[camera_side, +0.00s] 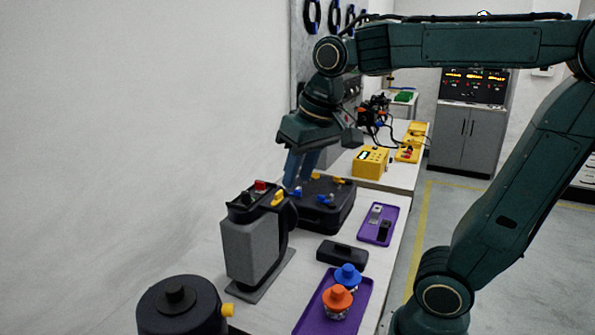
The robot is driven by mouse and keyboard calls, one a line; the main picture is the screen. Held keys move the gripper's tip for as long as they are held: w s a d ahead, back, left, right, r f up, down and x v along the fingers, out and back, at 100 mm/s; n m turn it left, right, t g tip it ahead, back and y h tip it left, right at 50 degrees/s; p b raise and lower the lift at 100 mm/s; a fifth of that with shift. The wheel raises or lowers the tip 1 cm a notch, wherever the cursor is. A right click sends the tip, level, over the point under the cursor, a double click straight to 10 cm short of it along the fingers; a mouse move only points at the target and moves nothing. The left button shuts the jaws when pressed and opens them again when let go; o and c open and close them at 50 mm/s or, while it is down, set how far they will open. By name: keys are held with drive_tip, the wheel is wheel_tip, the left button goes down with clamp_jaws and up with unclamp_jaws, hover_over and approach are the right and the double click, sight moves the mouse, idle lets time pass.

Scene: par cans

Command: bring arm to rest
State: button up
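My dark green arm reaches in from the right, with its wrist bent down over the table. My gripper (299,172) points downward, its blue-grey fingers just above or behind the black case (325,213). Their tips are partly hidden behind the grey-and-black machine and the case, and I cannot tell whether they touch anything. The finger gap is too small to read, and I see no held object.
A grey machine (250,250) with red and green buttons stands left of the case. A purple tray (310,320) holds orange- and blue-topped items; another purple tray (370,232) is beyond. A black block (342,254) lies between. A black round pot (180,308) stands in front.

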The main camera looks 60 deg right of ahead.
drive_tip(key=s+a+f+n+t, duration=0.2)
drive_tip(key=s+f+n, duration=0.1)
drive_tip(key=s, duration=0.5)
drive_tip(key=shift+s+a+f+n+y, duration=0.3)
drive_tip(key=shift+f, duration=0.55)
idle(0.3)
